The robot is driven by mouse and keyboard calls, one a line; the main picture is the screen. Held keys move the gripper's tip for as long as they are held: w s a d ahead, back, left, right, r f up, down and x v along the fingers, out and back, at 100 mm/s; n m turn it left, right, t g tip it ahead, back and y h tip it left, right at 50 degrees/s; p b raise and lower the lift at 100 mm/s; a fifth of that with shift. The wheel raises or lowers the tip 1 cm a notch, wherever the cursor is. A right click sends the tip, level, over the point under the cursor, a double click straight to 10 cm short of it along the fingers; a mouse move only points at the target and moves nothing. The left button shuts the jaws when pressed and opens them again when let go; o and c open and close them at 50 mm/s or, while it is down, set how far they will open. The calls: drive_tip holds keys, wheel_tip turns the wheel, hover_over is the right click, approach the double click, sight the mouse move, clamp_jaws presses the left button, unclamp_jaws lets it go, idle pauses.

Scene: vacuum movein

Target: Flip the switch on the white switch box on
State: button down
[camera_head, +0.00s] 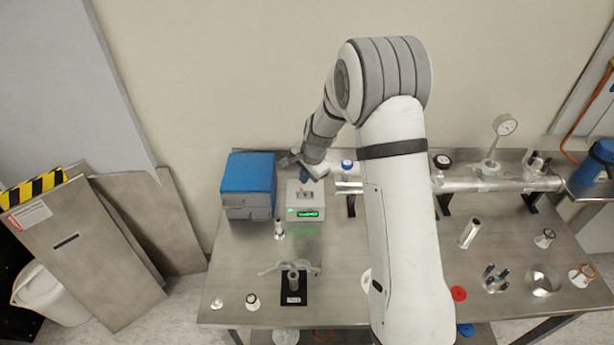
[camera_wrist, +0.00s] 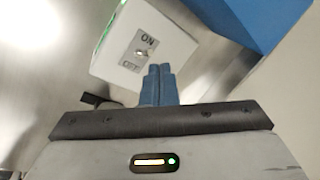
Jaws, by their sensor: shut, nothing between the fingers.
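The white switch box (camera_head: 305,210) stands on the steel table beside a blue box, with a green lit display on its front. In the wrist view the switch box (camera_wrist: 140,42) shows a grey plate with the words ON and OFF and a small switch (camera_wrist: 142,53) between them. I cannot tell for sure which way the lever points. My gripper (camera_head: 305,177) is at the back edge of the switch box. In the wrist view my gripper (camera_wrist: 158,70) is shut and empty, its blue fingertips just below the switch plate. I cannot tell whether they touch the box.
The blue box (camera_head: 250,185) stands close on the left of the switch box. Small fittings stand in front, one (camera_head: 279,229) near the switch box. The wall is close behind.

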drive_tip(key=s+a+r+p, duration=0.1)
drive_tip(key=a+r+p, duration=0.3)
drive_tip(key=r, duration=0.3)
drive_tip(key=shift+s+a+r+p, duration=0.3)
drive_tip(key=shift+s+a+p, duration=0.1)
drive_tip(key=shift+p, duration=0.1)
drive_tip(key=s+d+r+n+b, duration=0.5)
drive_tip(key=s+d+r, duration=0.3)
drive_tip(key=s+r, duration=0.45)
drive_tip(key=s+d+n+h+b, duration=0.1)
drive_tip(key=s+d+n, duration=0.1)
drive_tip(key=s, duration=0.8)
drive_tip(key=s+d+n+h+b, duration=0.1)
drive_tip(key=s+d+n+b, duration=0.1)
drive_tip(key=s, duration=0.8)
drive_tip(key=d+n, duration=0.1)
drive_tip(key=d, duration=0.1)
drive_tip(key=shift+s+d+f+n+t, duration=0.15)
drive_tip(key=shift+d+f+n+t, duration=0.15)
drive_tip(key=shift+d+f, duration=0.1)
